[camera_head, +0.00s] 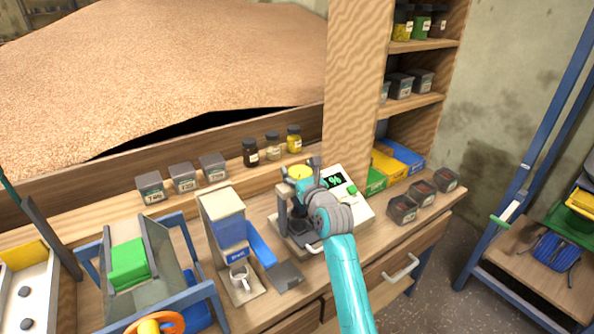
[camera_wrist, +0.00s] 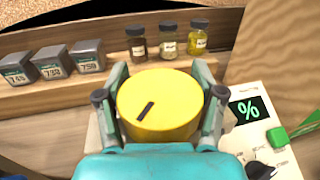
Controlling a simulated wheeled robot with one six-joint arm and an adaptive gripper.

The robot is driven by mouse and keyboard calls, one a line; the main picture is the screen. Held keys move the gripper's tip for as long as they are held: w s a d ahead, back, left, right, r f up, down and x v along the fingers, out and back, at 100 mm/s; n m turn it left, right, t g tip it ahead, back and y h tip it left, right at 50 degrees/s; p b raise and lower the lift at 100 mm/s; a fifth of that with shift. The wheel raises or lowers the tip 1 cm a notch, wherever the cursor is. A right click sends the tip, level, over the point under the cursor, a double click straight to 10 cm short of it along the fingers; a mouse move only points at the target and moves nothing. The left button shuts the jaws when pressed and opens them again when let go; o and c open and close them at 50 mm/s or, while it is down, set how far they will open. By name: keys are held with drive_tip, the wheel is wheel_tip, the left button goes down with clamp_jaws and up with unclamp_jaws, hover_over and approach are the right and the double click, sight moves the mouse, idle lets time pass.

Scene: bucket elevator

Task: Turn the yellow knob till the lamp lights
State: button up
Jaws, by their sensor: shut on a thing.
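The yellow knob (camera_wrist: 158,104) is a round yellow cap with a dark pointer mark slanting up to the right, left of centre on its top. In the head view the knob (camera_head: 299,172) sits on top of a grey device on the bench. My gripper (camera_wrist: 160,92) has one finger on each side of the knob, shut on it. A white meter box (camera_head: 347,192) stands right of the knob. Its dark display shows a green % sign (camera_wrist: 248,109). I cannot make out a lamp for certain; a green part (camera_wrist: 278,137) shows on the meter box.
Several grey tins (camera_head: 183,178) and small jars (camera_head: 273,146) stand on the ledge behind. A blue and white dispenser (camera_head: 228,225) with a white cup (camera_head: 239,277) is at left. More tins (camera_head: 422,193) stand at the bench's right. A wooden shelf post (camera_head: 352,90) rises behind the meter.

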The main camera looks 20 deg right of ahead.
idle(0.4)
drive_tip(key=o, duration=1.1)
drive_tip(key=shift+c, duration=0.2)
drive_tip(key=s+d, duration=0.1)
drive_tip(key=s, duration=1.1)
drive_tip(key=shift+d, duration=0.1)
